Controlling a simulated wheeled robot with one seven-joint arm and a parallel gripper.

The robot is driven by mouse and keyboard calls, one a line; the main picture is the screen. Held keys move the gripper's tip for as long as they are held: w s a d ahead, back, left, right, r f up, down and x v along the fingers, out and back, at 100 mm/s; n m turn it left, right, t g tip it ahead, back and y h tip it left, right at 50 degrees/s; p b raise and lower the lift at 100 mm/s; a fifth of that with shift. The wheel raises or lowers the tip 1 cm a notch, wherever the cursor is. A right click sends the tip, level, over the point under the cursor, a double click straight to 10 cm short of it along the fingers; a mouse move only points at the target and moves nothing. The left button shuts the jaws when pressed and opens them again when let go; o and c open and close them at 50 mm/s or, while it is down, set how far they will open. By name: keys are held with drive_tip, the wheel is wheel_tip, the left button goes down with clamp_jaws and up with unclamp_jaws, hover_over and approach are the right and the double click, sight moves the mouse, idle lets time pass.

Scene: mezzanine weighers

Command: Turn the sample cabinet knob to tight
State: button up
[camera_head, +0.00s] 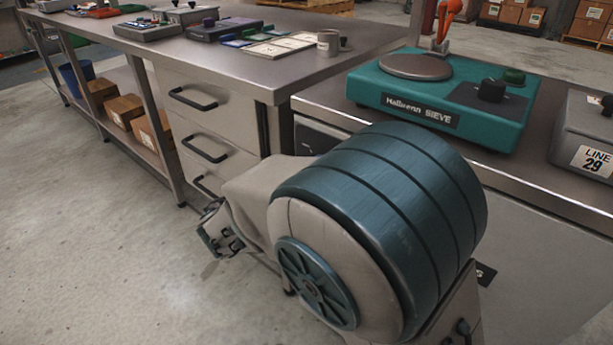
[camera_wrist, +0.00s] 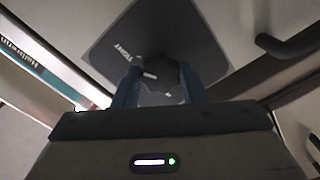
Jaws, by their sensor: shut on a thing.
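In the wrist view a dark knob (camera_wrist: 160,72) with a white pointer mark sits on a dark square plate (camera_wrist: 180,30). The mark lies on the knob's left side and points roughly left. A white label on the plate, which seems to read TIGHT, is up and left of the knob. My gripper (camera_wrist: 157,90) is shut on the knob, with one blue finger on each side. The fingers and gripper body hide the knob's lower part. In the head view my arm covers the knob.
In the wrist view a dark bar handle (camera_wrist: 290,44) is right of the plate. In the head view a drawer unit (camera_head: 215,113) with black handles stands left of my arm. A teal sieve device (camera_head: 440,95) and a grey LINE 29 box (camera_head: 590,140) stand on the bench.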

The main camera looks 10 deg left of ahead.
idle(0.3)
drive_tip(key=o, duration=1)
drive_tip(key=p+v, duration=0.3)
drive_tip(key=v, duration=1.1)
